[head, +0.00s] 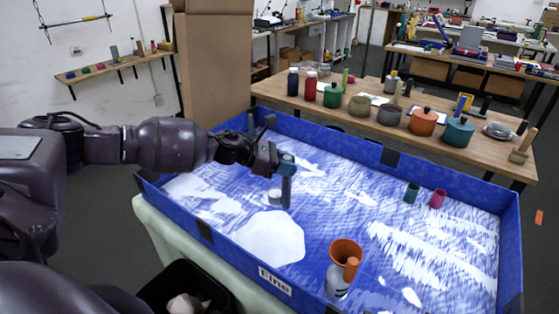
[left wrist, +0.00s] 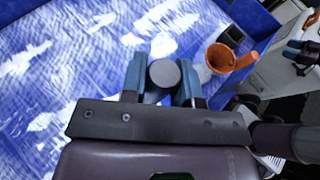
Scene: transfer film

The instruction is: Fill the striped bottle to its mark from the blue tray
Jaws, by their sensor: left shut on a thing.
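The blue tray (head: 225,235) has a floor streaked with white material, with a bare-looking pale patch near its front. The bottle (head: 338,284), whitish with dark markings, stands in the tray near the front wall. An orange funnel (head: 345,250) sits at its mouth; the funnel (left wrist: 220,58) also shows in the left wrist view. The bottle's fill level and mark cannot be made out. My left gripper (head: 286,172) is shut on a grey cylindrical thing (left wrist: 164,74), over the tray, left of and behind the funnel. My right gripper (left wrist: 301,52) seems to show at the wrist view's right edge; its jaws are unclear.
A teal cup (head: 411,193) and a pink cup (head: 438,198) stand in the tray's far right. A wooden table (head: 300,94) behind holds several jars and pots. A black bin (head: 222,296) stands below the tray's front left. The tray's right side is mostly clear.

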